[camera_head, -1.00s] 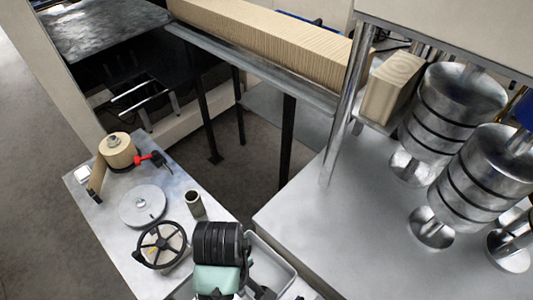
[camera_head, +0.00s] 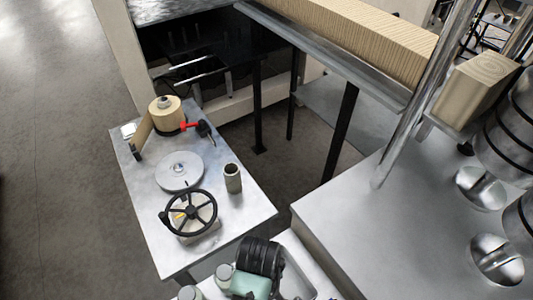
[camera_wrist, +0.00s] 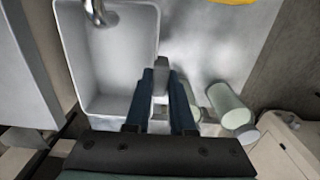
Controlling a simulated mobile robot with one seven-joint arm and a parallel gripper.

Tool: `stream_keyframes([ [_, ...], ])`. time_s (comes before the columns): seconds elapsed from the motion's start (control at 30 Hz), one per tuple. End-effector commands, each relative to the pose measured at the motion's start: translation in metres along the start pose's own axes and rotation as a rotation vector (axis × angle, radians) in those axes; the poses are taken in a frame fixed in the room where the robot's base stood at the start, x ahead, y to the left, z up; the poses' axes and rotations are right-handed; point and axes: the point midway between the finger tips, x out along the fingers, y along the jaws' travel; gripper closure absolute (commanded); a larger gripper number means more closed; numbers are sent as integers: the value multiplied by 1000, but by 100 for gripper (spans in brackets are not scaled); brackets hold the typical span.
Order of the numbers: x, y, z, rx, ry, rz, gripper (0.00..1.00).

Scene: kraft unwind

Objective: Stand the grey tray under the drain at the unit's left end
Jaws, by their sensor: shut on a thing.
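The grey tray (camera_wrist: 108,62) is a deep, open rectangular tray, seen from above in the wrist view. My gripper (camera_wrist: 161,82) is shut on the tray's right-hand wall, with one dark finger on each side of a light grey strip. A curved shiny metal pipe (camera_wrist: 97,12) shows over the tray's far end; I cannot tell whether it is the drain or how high it is. In the head view, part of the tray (camera_head: 303,264) shows beside my arm at the bottom. Its base and what bears it are hidden there.
Greenish jars (camera_wrist: 228,105) stand right of my fingers. A side bench (camera_head: 239,209) carries a handwheel (camera_head: 188,213), a disc (camera_head: 179,171), a tape roll (camera_head: 167,114) and a small cup (camera_head: 232,178). A metal machine bed (camera_head: 355,215) with rollers is at right. Grey floor is clear at left.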

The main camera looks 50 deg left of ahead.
Motion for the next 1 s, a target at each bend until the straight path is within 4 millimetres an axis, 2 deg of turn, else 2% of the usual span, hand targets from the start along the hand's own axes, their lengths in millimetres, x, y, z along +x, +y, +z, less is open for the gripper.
stream_keyframes([
  [0.43,53,0,0,-1,0,0,100],
  [0.87,60,0,0,0,1,1,100],
  [0.9,60,0,0,-1,1,1,73],
  [1.0,60,0,0,-1,1,1,55],
])
